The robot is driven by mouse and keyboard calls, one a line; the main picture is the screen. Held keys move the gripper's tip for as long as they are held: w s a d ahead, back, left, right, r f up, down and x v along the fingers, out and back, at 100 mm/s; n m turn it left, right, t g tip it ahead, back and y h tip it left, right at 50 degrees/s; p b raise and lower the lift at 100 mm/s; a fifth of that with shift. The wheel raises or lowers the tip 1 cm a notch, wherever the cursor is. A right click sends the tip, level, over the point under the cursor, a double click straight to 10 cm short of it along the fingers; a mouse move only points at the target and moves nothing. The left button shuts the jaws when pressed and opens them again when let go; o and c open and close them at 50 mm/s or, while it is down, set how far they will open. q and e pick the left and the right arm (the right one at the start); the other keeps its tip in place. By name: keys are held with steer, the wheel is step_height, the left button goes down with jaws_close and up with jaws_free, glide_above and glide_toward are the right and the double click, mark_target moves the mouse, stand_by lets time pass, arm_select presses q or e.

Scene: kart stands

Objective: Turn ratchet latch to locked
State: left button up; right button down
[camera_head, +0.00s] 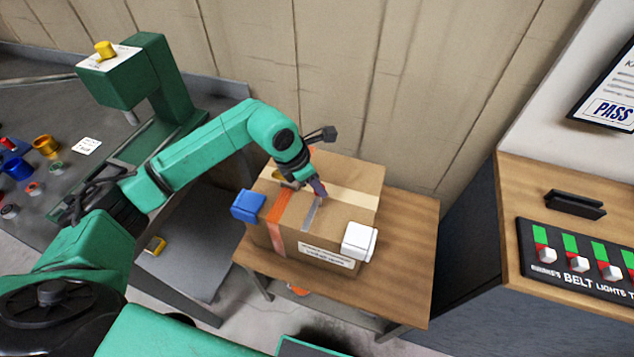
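A cardboard box (345,217) with an orange strap (277,222) over its left part stands on a small wooden table. A grey metal strip, which looks like the ratchet latch lever (311,213), lies on top of the box, right of the strap. My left gripper (318,188) is above the top of the box, its tip at the far end of this strip. I cannot tell whether it touches the strip or whether its fingers are open. The ratchet body is partly hidden behind the gripper. My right gripper is not in view.
A blue block (248,206) and a white block (358,241) sit at the box's front corners. The wooden table (412,245) has free room right of the box. A panel with several switches (578,258) is at the right. A green press (150,80) stands on the left bench.

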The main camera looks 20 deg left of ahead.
arm_select(q)
jaws_close()
steer(key=shift+r, duration=0.15)
stand_by(0.9)
